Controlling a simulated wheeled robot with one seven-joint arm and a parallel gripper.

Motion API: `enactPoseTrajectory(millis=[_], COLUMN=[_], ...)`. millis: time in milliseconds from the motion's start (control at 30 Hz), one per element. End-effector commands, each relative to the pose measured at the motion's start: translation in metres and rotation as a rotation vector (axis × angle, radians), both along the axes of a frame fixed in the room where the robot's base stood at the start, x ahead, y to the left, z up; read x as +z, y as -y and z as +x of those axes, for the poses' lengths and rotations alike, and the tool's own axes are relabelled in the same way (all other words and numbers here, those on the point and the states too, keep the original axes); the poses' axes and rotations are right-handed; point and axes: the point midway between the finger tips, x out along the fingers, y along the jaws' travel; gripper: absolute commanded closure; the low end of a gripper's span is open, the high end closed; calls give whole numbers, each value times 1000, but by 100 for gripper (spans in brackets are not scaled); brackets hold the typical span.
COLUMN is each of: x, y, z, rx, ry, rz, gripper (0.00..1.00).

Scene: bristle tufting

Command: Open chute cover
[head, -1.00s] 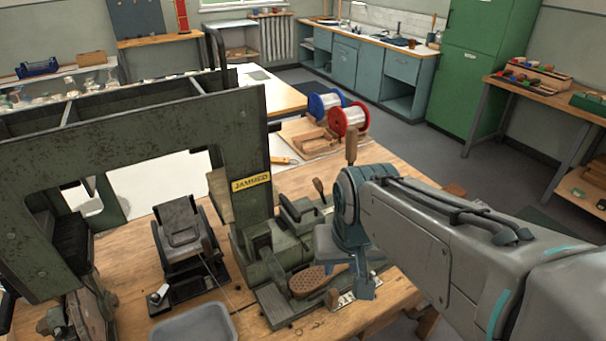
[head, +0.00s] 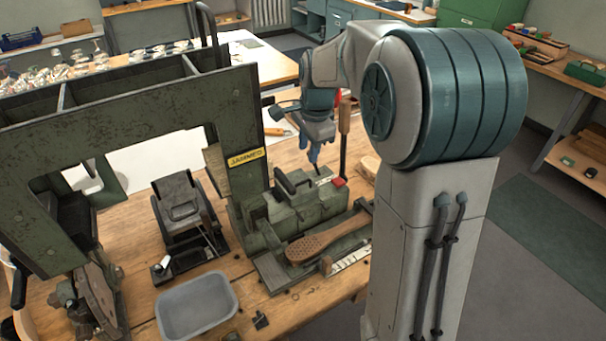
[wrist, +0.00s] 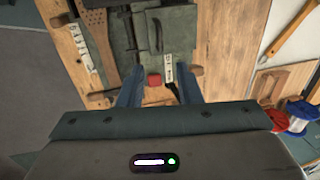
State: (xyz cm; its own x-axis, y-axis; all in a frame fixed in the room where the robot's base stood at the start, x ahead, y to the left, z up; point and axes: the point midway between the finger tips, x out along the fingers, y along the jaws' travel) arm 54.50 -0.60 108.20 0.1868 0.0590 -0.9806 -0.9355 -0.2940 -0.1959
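The green machine block (head: 312,212) stands on the wooden bench under the yellow "JAMMED" label (head: 245,158). Its flat green top (wrist: 176,28), with a black handle (wrist: 155,32), looks closed; I take it for the chute cover, though no label says so. The handle also shows in the head view (head: 287,183). My gripper (head: 315,163) is above that end, pointing down. In the wrist view my gripper (wrist: 159,88) has its fingers apart, with the red block (wrist: 154,80) seen between them. It holds nothing.
An upright wooden lever (head: 344,135) stands close to my gripper. The green machine frame (head: 130,110) rises at left. A brush-shaped wooden block (head: 312,248) lies in front of the machine block. A grey tray (head: 195,305) sits on the bench front.

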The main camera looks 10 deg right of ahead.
Motion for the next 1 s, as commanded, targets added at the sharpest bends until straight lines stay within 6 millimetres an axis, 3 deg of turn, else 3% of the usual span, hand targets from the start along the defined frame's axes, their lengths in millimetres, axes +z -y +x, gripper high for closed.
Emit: enactPoseTrajectory(millis=[300,500,700,967,1000], x=[-68,-99,-112,-113,-113], y=[-5,-6,-7,-7,-7], z=[11,18,20,21,21], rx=[3,3,3,3,3], ry=[-6,-4,-2,-1,-1], rz=[1,-1,0,-1,-1], gripper=[68,68,68,68,74])
